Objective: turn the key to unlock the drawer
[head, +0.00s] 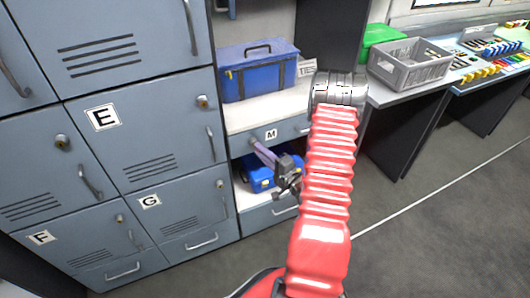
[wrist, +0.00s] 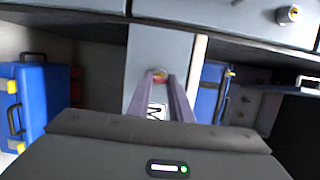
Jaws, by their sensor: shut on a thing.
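The grey-blue drawer (head: 293,131) marked M is in the middle of the head view, below the shelf with the blue toolbox. In the wrist view its front (wrist: 158,45) runs upright through the middle, with the M label partly behind my fingers. My gripper (head: 254,143) is at the left end of the drawer front. In the wrist view the two purple fingers of my gripper (wrist: 160,76) are closed on a small key (wrist: 159,75), seen as a red and yellow patch against the drawer front. The lock is hidden behind the key and fingertips.
A blue toolbox (head: 258,72) stands on the shelf above the drawer. A blue case (head: 258,178) is in the open space below it. Grey lockers (head: 150,140) are at left. A grey crate (head: 410,66) and control desk are at right. The floor at right is clear.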

